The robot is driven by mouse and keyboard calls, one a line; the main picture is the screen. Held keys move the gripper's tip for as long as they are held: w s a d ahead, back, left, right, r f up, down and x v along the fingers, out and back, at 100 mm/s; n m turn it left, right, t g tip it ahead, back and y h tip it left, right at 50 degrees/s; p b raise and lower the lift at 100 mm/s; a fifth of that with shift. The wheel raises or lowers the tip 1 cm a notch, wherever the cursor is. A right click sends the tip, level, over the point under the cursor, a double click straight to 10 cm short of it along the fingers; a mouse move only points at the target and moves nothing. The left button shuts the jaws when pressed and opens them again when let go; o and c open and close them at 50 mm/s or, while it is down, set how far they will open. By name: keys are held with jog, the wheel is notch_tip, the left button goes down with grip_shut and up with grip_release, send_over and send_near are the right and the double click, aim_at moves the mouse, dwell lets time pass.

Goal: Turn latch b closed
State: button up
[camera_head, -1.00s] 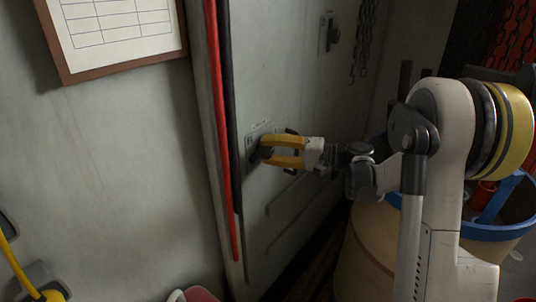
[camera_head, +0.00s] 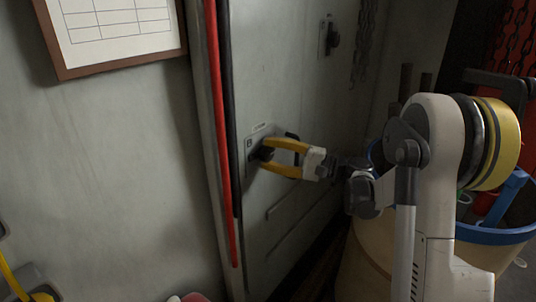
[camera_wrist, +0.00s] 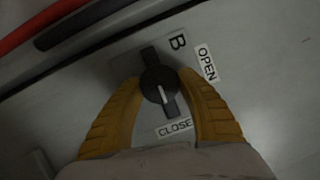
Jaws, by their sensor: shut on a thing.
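Latch b (camera_wrist: 171,108) is a black knob with a bar handle on a grey plate marked B. The OPEN label (camera_wrist: 206,62) is on its right and the CLOSE label (camera_wrist: 175,128) is below it in the wrist view. The bar's lower end and white mark point down toward CLOSE. My gripper (camera_wrist: 161,80) has its two yellow fingers shut on the knob, one on each side. In the head view my gripper (camera_head: 264,152) meets the latch at the plate on the grey door; the fingers partly hide the knob there.
Another latch (camera_head: 332,38) sits higher on the door (camera_head: 285,95). Red and black strips (camera_head: 220,130) run along the door's left edge. A framed chart (camera_head: 120,30) hangs at upper left. A blue-rimmed barrel (camera_head: 495,236) stands behind my arm.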

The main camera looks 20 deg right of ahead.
jog(key=o, duration=1.2)
jog(key=shift+a, duration=0.1)
jog(key=v, duration=1.2)
jog(key=shift+r, duration=0.1)
